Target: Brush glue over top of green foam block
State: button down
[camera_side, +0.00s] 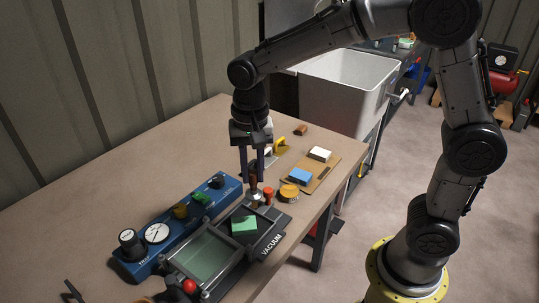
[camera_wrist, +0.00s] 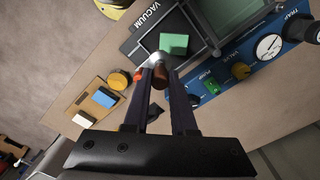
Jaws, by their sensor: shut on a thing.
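The green foam block (camera_side: 244,225) lies in the dark open frame of the vacuum fixture (camera_side: 270,238). It also shows in the wrist view (camera_wrist: 174,43). My gripper (camera_side: 254,186) points down just behind the block in the side view. Its fingers are closed around a brown-handled tool (camera_wrist: 160,78) with a pale metal lower part, which looks like the brush. The tool's lower end is beside the block in the wrist view; its bristles cannot be made out, and I cannot tell whether it touches anything. No glue can be made out on the block's top.
An amber round pot (camera_side: 289,193) stands right of the fixture. A board (camera_side: 318,176) holds a blue block (camera_side: 300,176) and a white block (camera_side: 320,153). A blue gauge panel (camera_side: 178,225) borders the left. A glass-topped lid (camera_side: 205,256) lies in front. The table's left side is clear.

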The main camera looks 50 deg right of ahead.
aim_at(251, 197)
jog(key=shift+s+a+f, duration=0.15)
jog(key=shift+a, duration=0.45)
jog(key=shift+f, duration=2.1)
jog(key=shift+f, duration=0.3)
jog(key=shift+w+a, duration=1)
jog(key=shift+w, duration=0.05)
dwell(0.4)
jog(key=shift+s+d, duration=0.1)
jog(key=shift+s+d, duration=0.45)
jog(key=shift+s, duration=0.1)
